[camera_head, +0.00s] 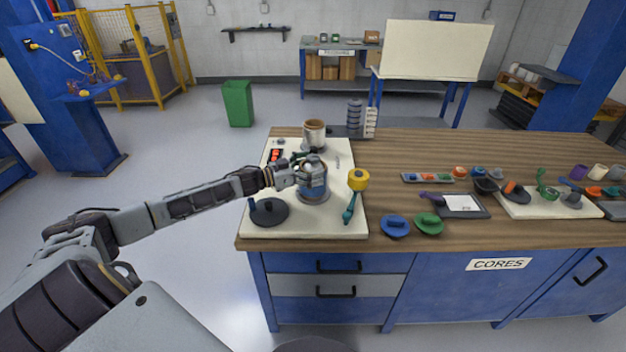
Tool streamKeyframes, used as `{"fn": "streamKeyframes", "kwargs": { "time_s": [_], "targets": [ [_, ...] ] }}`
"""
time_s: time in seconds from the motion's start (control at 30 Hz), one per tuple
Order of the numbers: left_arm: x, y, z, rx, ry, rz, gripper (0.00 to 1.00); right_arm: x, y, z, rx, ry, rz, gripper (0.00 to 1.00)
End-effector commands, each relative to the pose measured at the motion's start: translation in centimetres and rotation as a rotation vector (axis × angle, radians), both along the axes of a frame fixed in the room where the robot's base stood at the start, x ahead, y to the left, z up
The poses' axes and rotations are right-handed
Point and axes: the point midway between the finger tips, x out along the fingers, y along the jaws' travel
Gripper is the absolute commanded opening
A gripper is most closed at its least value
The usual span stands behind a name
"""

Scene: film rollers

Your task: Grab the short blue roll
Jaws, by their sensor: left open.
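A short roll with a blue band (313,187) stands upright on a grey round base on the cream board at the left end of the bench. My left arm reaches in from the left, and my left gripper (303,173) is open at the roll's upper part. The gripper overlaps the roll in the picture, and I cannot tell whether the fingers touch it. The fingers partly hide the roll's top and left side. My right gripper is not in view.
On the cream board (290,222) are a dark disc (267,211) with a post, a yellow-headed roller tool (357,182) and a white-and-brown cup (314,134). Blue (396,226) and green (429,223) discs lie to the right. Bare wood (430,150) is free at the back.

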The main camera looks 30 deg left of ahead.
Motion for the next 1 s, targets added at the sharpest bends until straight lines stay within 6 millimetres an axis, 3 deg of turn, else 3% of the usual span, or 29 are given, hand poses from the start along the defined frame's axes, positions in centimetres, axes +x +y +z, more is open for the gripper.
{"fn": "streamKeyframes", "kwargs": {
  "time_s": [0.23,0.63,1.0],
  "targets": [
    [0.0,0.0,0.0,0.000,0.000,0.000,1.00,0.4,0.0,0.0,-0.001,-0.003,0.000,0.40],
    [0.0,0.0,0.0,0.000,0.000,0.000,0.49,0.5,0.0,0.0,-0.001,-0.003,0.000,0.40],
    [0.0,0.0,0.3,0.000,-0.001,0.000,0.48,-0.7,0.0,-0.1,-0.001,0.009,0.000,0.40]
  ]
}}
